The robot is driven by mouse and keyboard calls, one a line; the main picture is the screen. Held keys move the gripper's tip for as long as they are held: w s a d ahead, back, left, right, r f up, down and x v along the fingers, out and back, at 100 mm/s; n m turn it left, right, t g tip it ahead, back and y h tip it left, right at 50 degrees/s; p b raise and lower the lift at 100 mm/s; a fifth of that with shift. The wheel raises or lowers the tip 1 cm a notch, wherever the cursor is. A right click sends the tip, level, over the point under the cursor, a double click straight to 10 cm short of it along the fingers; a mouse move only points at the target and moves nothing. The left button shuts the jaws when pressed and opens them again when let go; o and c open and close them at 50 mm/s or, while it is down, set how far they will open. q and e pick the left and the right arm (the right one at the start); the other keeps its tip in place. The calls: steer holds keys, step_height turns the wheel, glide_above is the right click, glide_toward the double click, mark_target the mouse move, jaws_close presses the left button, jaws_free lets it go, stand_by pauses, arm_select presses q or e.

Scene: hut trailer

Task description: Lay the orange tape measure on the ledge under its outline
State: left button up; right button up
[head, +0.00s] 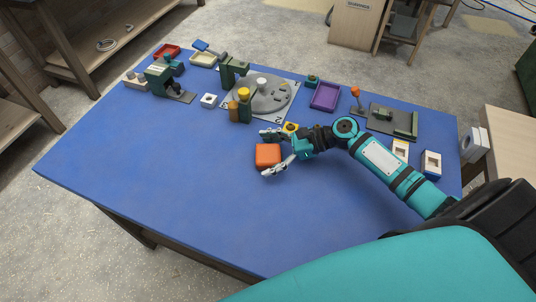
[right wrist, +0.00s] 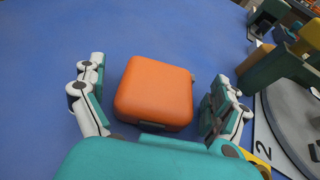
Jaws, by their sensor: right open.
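The orange tape measure (head: 267,155) is a rounded box lying on the blue table top (head: 170,190). My right gripper (head: 272,153) is open, with its fingers on either side of the tape measure. In the right wrist view the tape measure (right wrist: 155,93) sits between the two spread fingers of the right gripper (right wrist: 160,78), with blue table showing on both sides of it. My left gripper is not in view. I cannot make out any ledge with an outline.
A grey round plate (head: 268,94) with green and yellow blocks stands beyond the gripper. A purple tray (head: 325,97), a red tray (head: 166,52) and a dark plate with green parts (head: 393,122) line the far side. The table's left and front are clear.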

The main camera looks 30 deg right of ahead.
steer(key=c, duration=1.3)
steer(key=shift+c, duration=0.7)
steer(key=shift+r, duration=0.15)
